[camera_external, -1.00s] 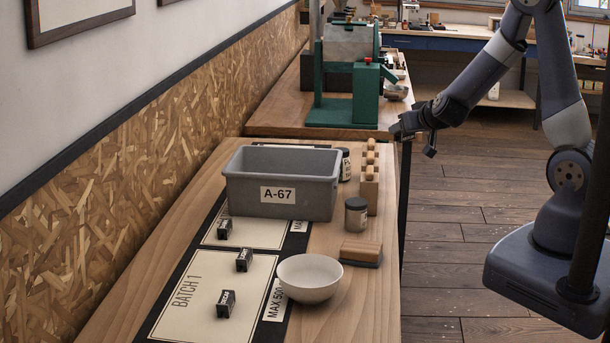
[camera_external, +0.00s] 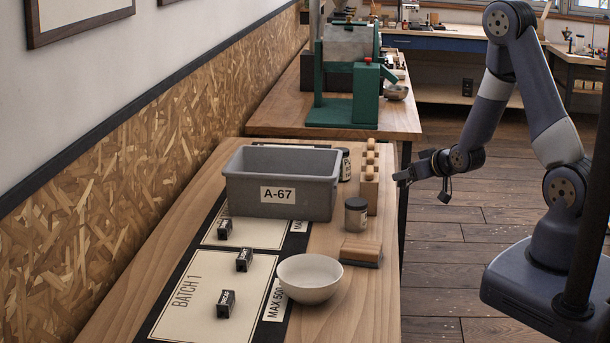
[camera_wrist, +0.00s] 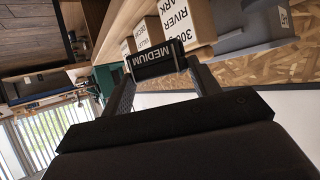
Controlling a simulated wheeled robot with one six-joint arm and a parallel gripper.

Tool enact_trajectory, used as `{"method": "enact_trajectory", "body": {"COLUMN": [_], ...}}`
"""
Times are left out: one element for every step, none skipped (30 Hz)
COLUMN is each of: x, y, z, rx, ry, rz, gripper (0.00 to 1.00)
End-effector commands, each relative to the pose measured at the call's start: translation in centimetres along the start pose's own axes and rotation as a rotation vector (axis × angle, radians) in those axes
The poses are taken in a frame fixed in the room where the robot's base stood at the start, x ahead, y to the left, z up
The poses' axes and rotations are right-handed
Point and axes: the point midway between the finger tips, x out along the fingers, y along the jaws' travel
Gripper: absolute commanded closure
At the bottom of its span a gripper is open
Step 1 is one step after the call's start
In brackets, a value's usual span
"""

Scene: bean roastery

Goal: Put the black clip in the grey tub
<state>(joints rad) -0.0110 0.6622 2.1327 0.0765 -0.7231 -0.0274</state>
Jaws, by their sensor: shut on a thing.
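My gripper (camera_external: 402,179) is off the right edge of the bench, to the right of the grey tub. In the wrist view its jaws (camera_wrist: 160,68) are shut on a black clip (camera_wrist: 158,62) with a white "MEDIUM" label. In the outside view the held clip is too small to make out clearly. The grey tub (camera_external: 235,197), labelled A-67, stands on the bench with its open top up. Part of a grey thing, likely the tub, shows in the wrist view (camera_wrist: 235,38). The tub's floor is hidden.
Three small black labelled blocks (camera_external: 226,304) lie on the batch mat. A green machine (camera_external: 366,95) is behind.

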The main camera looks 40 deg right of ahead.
Motion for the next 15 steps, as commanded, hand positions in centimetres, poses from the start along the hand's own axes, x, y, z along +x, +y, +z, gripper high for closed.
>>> {"method": "enact_trajectory", "body": {"x": [0.2,0.3,0.4,0.4,0.5,0.8,0.9,1.1,1.3,1.5,1.6,1.9,2.0,2.2,2.4], "y": [-0.1,-0.2,-0.4,-0.7,-1.0,-1.4,-1.6,-1.9,-2.2,-2.5,-2.8,-3.2,-3.5,-3.9,-4.4], "z": [1.1,1.5,2.2,2.0,1.0,0.3,-0.1,-0.6,-1.2,-1.6,-2.1,-2.9,-3.5,-4.1,-4.9], "rx": [-0.009,-0.015,-0.022,-0.026,-0.027,-0.029,-0.03,-0.032,-0.035,-0.037,-0.039,-0.042,-0.043,-0.046,-0.05], "ry": [-0.004,-0.004,-0.004,0.0,0.007,0.006,0.008,0.007,0.007,0.007,0.006,0.008,0.008,0.008,0.007], "rz": [-0.015,-0.025,-0.039,-0.048,-0.05,-0.053,-0.055,-0.057,-0.061,-0.065,-0.069,-0.074,-0.078,-0.083,-0.09], "gripper": [0.63,0.63,0.63,0.63,0.63,0.63,0.63,0.63,0.63,0.63,0.63,0.63,0.63,0.63,0.63]}}
